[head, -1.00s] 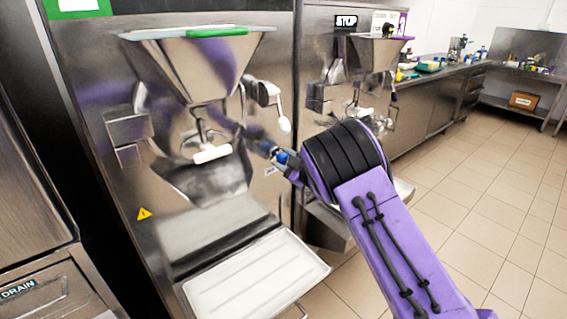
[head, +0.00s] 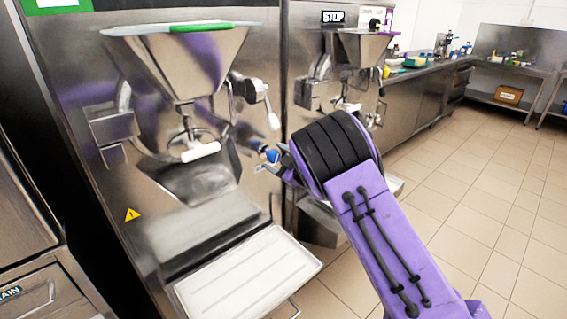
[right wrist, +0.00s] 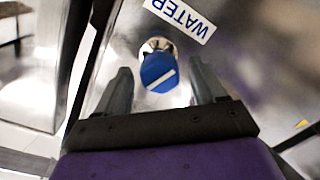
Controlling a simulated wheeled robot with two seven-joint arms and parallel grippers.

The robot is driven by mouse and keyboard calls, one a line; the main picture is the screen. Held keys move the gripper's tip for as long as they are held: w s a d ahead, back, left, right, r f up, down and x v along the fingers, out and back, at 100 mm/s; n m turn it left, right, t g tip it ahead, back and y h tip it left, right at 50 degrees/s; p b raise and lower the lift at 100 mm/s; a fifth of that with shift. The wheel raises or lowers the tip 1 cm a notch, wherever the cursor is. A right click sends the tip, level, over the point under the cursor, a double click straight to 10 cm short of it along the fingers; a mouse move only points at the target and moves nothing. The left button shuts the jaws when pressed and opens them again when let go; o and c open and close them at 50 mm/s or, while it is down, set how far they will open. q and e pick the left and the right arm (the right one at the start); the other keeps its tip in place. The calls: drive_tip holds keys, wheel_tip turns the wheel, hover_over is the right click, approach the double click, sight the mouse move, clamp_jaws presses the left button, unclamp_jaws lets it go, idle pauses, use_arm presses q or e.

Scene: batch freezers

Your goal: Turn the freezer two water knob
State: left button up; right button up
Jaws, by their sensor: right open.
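The water knob (right wrist: 158,72) is a round blue knob with a white bar, below a WATER label (right wrist: 181,17) in the right wrist view. The bar lies slightly tilted. In the head view the blue knob (head: 271,155) is small, on the right side of the near freezer's front (head: 150,240). My right gripper (right wrist: 160,88) is open, with one finger on each side of the knob and visible gaps between. In the head view the right gripper (head: 268,164) is small and partly hidden by my purple arm. My left gripper is not in view.
The near freezer has a steel hopper (head: 185,60), a white-handled lever (head: 272,120) and a white tray (head: 245,275) jutting out below. A second machine (head: 335,75) with a STOP sign stands behind to the right. Tiled floor (head: 470,210) is clear at right.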

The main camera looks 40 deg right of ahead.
drive_tip(key=s+b, duration=0.1)
drive_tip(key=s, duration=0.7)
drive_tip(key=shift+s+d+r, duration=0.3)
drive_tip(key=shift+s+d, duration=0.1)
drive_tip(key=shift+a, duration=0.1)
